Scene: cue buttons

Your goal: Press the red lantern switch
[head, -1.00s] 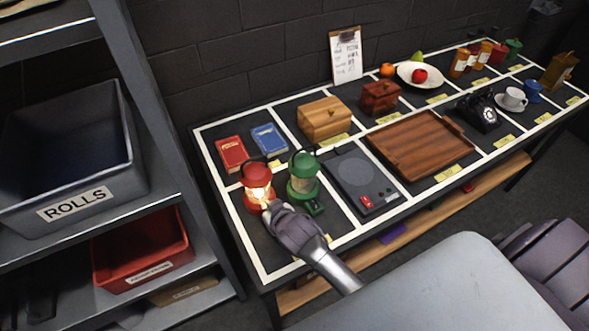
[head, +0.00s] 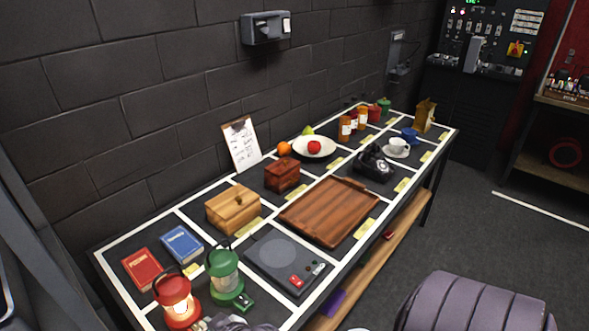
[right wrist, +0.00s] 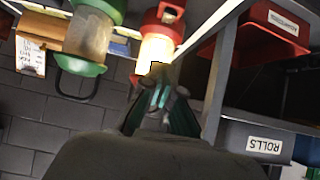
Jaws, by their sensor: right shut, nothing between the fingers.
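The red lantern (head: 176,302) stands at the near left end of the table, and its glass glows. In the right wrist view the red lantern (right wrist: 157,48) appears upside down, just beyond the fingertips. My left gripper is out of view.
A red book (head: 142,269) and a blue book (head: 181,244) lie behind the lanterns. A dark hotplate (head: 287,262) with red and green buttons, a wooden box (head: 233,210) and a wooden tray (head: 330,210) fill nearby cells. A shelf bin marked ROLLS (right wrist: 255,142) shows in the wrist view.

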